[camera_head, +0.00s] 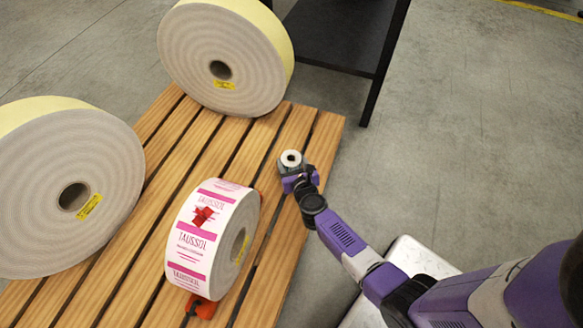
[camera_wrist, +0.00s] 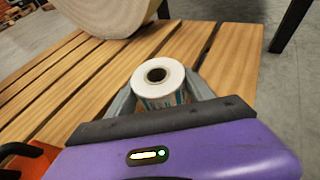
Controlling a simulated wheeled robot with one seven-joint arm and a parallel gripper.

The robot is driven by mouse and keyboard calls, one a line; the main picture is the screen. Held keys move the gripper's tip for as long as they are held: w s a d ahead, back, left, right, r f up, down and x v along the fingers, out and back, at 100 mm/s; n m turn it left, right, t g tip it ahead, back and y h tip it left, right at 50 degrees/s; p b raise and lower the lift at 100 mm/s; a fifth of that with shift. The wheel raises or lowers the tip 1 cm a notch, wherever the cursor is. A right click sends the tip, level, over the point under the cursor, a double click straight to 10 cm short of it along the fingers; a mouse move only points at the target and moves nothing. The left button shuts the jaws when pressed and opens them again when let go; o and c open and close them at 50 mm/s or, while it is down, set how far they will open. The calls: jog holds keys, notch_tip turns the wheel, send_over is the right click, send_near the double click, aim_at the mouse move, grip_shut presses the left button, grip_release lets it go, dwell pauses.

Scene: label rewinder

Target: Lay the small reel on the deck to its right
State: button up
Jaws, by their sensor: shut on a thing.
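The small reel (camera_wrist: 158,84) is white with a dark core hole and some coloured print on its side. My gripper (camera_head: 293,170) is shut on it, with a grey finger on either side in the wrist view. The small reel also shows in the head view (camera_head: 291,159), at the right part of the slatted wooden deck (camera_head: 325,135). Its core hole faces up. I cannot tell whether its underside touches the slats. The lower part of the reel is hidden by my gripper in the wrist view.
A large printed label reel (camera_head: 205,240) stands on the deck left of my gripper, with an orange object (camera_head: 202,308) at its foot. Two big plain reels stand at the far side (camera_head: 215,60) and the left (camera_head: 70,190). Bare slats surround my gripper. A dark table (camera_head: 340,40) stands behind.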

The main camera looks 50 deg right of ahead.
jog(key=shift+f+b, duration=0.3)
jog(key=shift+f, duration=0.55)
jog(key=shift+f, duration=0.15)
jog(key=o, duration=1.5)
